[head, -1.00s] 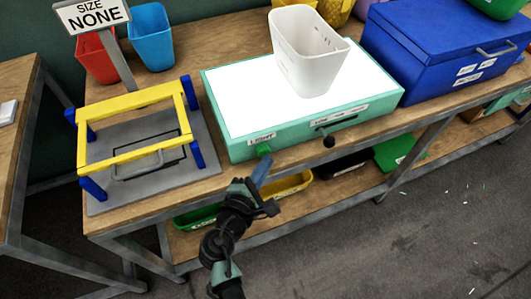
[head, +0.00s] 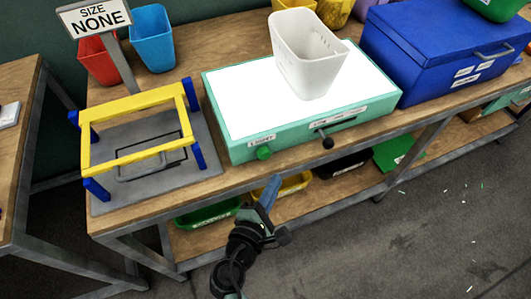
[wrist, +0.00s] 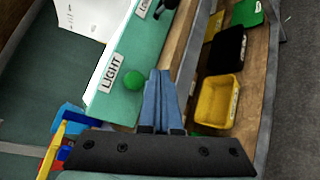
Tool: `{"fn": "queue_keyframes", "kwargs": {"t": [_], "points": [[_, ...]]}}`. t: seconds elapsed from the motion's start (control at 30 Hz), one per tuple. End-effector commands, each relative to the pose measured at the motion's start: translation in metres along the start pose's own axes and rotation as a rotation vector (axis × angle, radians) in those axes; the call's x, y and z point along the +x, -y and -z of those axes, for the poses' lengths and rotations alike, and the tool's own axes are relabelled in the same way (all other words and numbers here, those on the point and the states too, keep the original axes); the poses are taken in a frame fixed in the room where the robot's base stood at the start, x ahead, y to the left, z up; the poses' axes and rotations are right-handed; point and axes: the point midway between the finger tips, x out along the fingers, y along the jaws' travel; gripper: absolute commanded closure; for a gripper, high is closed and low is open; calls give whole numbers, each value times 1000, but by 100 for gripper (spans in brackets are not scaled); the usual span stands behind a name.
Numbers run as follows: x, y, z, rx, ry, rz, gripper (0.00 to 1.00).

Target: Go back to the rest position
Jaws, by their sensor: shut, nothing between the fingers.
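My gripper (head: 268,192) is in front of the table edge, just below the green LIGHT knob (head: 264,153) of the light box (head: 240,149). Its blue fingers are together and empty, and they also show in the wrist view (wrist: 160,95). In the wrist view the green knob (wrist: 134,81) is just left of the fingertips, apart from them. The light box's top panel is bright white. A white bin (head: 308,65) stands on that panel.
A yellow and blue frame press (head: 138,97) stands left on the wooden table, by a "SIZE NONE" sign (head: 95,18). A blue chest (head: 430,50) is at right. A yellow tray (head: 290,184) and other trays lie on the lower shelf. Floor at right is open.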

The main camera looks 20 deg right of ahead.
Motion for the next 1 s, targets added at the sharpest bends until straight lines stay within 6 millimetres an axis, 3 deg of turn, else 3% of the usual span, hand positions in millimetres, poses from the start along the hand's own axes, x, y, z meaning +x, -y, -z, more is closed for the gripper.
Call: {"fn": "queue_keyframes", "kwargs": {"t": [0.2,0.77,0.87,0.97,1.0], "points": [[-10,7,-7,1,0,0,100],[-9,3,-8,12,-1,-4,100],[-5,-24,-12,105,-8,-22,100],[1,-79,-20,308,-36,-63,100],[3,-108,-25,412,-56,-84,100]]}}
